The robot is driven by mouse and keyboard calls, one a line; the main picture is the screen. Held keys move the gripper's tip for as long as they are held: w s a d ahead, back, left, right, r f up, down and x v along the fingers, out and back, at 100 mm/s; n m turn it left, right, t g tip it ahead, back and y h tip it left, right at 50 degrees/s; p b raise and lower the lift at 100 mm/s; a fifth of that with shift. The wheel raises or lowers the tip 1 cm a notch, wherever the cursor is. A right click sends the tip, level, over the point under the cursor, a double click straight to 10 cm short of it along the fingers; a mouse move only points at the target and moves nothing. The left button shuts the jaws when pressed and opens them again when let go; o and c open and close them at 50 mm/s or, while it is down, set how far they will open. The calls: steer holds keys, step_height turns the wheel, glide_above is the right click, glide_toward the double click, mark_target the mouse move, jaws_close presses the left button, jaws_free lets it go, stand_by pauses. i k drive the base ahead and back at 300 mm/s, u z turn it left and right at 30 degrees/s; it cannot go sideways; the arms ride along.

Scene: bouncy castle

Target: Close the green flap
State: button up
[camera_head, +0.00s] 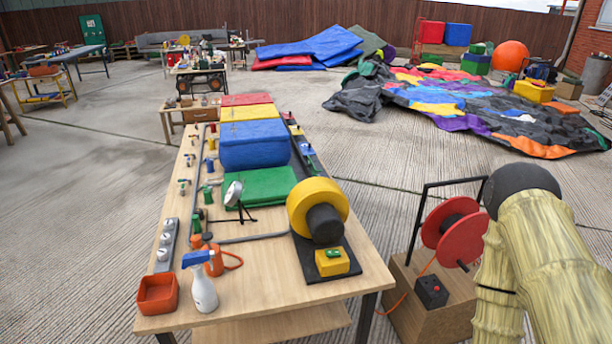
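A green flat panel (258,187), which looks like the green flap, lies on the wooden table (160,240), in front of a taller blue block (254,146). Yellow (250,112) and red (246,99) panels lie in a row behind the blue block. I cannot tell from this view whether the green panel is hinged or how far open it is. My gripper is not in view. A yellow sleeved shape with a dark rounded top, which may be part of my arm, fills the lower right, apart from the table.
On the table are a yellow-black blower (318,206), a round gauge (233,193), a white spray bottle (201,286), an orange tray (158,293) and small valves along a grey pipe. A red hose reel (454,232) stands right of the table. Open concrete lies left.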

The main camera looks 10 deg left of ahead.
mark_target(314, 171)
steer(key=u, duration=0.4)
steer(key=i, duration=0.45)
steer(key=u, duration=2.3)
steer(key=k, duration=1.05)
steer(key=z, duration=1.35)
steer(key=i, duration=0.4)
steer(key=u, duration=0.05)
